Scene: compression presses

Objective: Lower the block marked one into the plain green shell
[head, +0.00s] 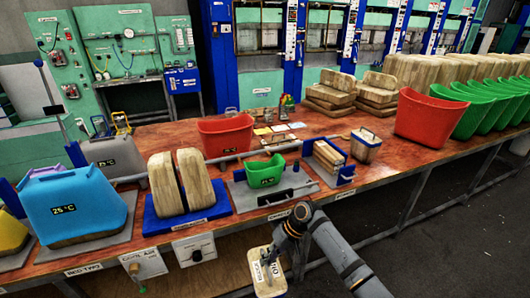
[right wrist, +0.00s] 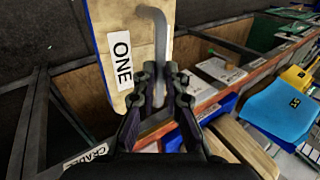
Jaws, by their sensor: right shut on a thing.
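My right gripper (head: 290,228) is shut on the block marked one (head: 265,274), which hangs in front of the table's front edge in the head view. In the right wrist view the fingers (right wrist: 161,80) close on the block's bent grey metal handle (right wrist: 160,45). The pale wooden block (right wrist: 108,45) carries a white label reading ONE. A small green shell (head: 263,171) stands in a grey fixture (head: 243,201) on the table, above and slightly left of my right gripper in the head view. My left gripper is not in view.
A red shell (head: 226,136) stands behind the green one. Two wooden blocks stand on a blue tray (head: 152,222) to its left, with a blue shell (head: 75,203) farther left. A blue holder (head: 345,180) is to its right. Green shells (head: 471,112) are stacked far right.

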